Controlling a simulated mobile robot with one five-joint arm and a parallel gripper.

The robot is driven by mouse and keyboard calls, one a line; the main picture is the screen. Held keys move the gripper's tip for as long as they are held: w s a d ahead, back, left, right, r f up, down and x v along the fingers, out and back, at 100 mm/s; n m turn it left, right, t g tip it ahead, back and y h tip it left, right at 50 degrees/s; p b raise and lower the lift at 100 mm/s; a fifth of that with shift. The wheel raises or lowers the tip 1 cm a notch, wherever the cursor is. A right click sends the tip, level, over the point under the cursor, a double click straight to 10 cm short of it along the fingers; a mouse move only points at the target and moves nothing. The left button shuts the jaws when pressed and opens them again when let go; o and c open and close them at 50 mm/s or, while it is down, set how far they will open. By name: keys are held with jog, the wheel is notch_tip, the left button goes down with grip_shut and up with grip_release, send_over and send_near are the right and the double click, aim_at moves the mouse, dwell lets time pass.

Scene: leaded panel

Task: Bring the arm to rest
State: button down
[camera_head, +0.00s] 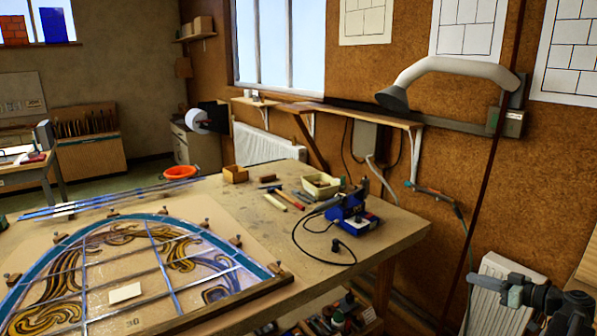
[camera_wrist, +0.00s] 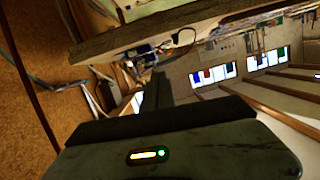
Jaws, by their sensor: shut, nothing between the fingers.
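My gripper (camera_head: 482,281) shows at the lower right of the head view, off the right side of the workbench and in front of a white radiator. It points left and is apart from the bench. In the wrist view my gripper (camera_wrist: 158,88) has its dark fingers together, with nothing between them. The rest of my arm runs out of the head view at the lower right corner.
The workbench (camera_head: 385,240) carries a leaded panel (camera_head: 150,262), a blue soldering station (camera_head: 352,213), hand tools and a cream tray (camera_head: 321,186). A radiator (camera_head: 497,268) stands by the cork wall. A hanging cable (camera_head: 462,222) and a dark red upright (camera_head: 486,160) are near my arm.

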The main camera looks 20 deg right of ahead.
jog(key=w+a+n+g+y, duration=0.2)
jog(key=w+a+n+y, duration=0.15)
jog(key=w+a, duration=1.1)
jog(key=w+a+f+n+g+y, duration=0.1)
jog(key=w+a+f+n+g, duration=0.15)
jog(key=a, duration=1.05)
jog(key=w+a+f+n+g+y, duration=0.1)
jog(key=w+a+f+g, duration=0.15)
jog(key=a, duration=0.95)
jog(key=s+a+f+g+h, duration=0.1)
jog(key=s+a+f+g, duration=0.15)
jog(key=a, duration=0.45)
jog(key=s+a+f+g+h, duration=0.2)
jog(key=s+a+f, duration=0.1)
jog(key=a, duration=0.5)
jog(key=s+a+f+g+h, duration=0.1)
jog(key=s+a+f+g, duration=0.15)
jog(key=a, duration=0.45)
jog(key=s+d+f+m+h, duration=0.4)
jog(key=d+m+h, duration=0.3)
jog(key=m, duration=0.3)
jog(key=shift+s+d+f, duration=0.3)
jog(key=shift+s+d, duration=0.1)
jog(key=shift+s, duration=0.35)
